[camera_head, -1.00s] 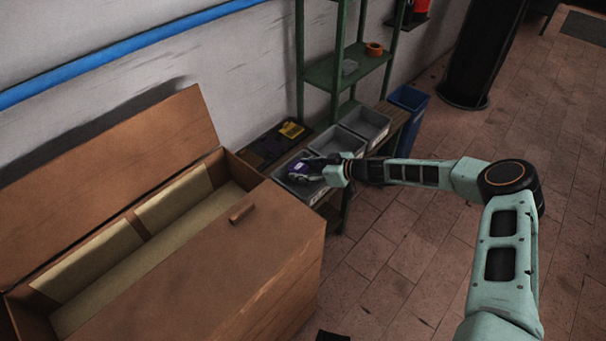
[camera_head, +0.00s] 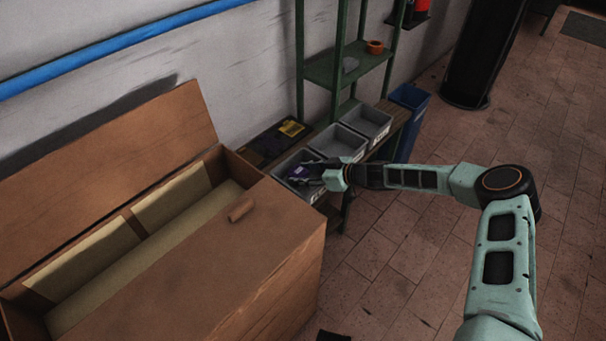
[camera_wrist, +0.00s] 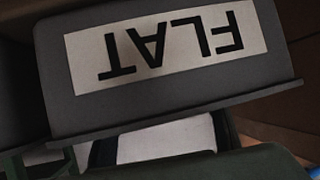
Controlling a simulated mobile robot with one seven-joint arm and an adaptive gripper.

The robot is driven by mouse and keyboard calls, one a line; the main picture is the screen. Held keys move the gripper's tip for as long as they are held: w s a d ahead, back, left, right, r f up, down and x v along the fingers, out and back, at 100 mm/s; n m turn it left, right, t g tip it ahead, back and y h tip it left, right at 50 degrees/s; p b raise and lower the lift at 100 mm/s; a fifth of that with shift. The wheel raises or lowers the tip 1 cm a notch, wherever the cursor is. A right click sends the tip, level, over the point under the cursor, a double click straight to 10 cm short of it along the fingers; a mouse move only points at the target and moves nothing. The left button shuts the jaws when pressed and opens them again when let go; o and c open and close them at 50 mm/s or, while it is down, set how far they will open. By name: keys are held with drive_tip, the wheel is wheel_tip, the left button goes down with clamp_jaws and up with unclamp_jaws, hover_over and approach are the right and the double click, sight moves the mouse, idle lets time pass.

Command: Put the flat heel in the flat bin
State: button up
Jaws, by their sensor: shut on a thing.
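My gripper (camera_head: 308,175) is over the nearest grey bin (camera_head: 286,164), low at its opening. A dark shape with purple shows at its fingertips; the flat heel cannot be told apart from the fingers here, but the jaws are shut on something. In the wrist view a dark grey bin wall fills the upper part, with a white label reading FLAT (camera_wrist: 165,45) upside down. The fingers and the held thing are not clear in that view.
Two more grey bins (camera_head: 337,154) (camera_head: 383,119) stand in a row behind on the bench. A dark tray with a yellow patch (camera_head: 291,128) lies beside them. A green shelf rack (camera_head: 345,70) rises behind, a blue bin (camera_head: 414,97) to the right. A large open wooden chest (camera_head: 270,235) stands front left.

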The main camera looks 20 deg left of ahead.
drive_tip(key=o, duration=1.2)
drive_tip(key=shift+r+p, duration=0.75)
drive_tip(key=shift+p, duration=0.35)
drive_tip(key=shift+p+v, duration=0.45)
drive_tip(key=shift+v, duration=5.45)
drive_tip(key=shift+d+f, duration=0.1)
drive_tip(key=shift+f, duration=0.05)
drive_tip(key=shift+s, duration=0.15)
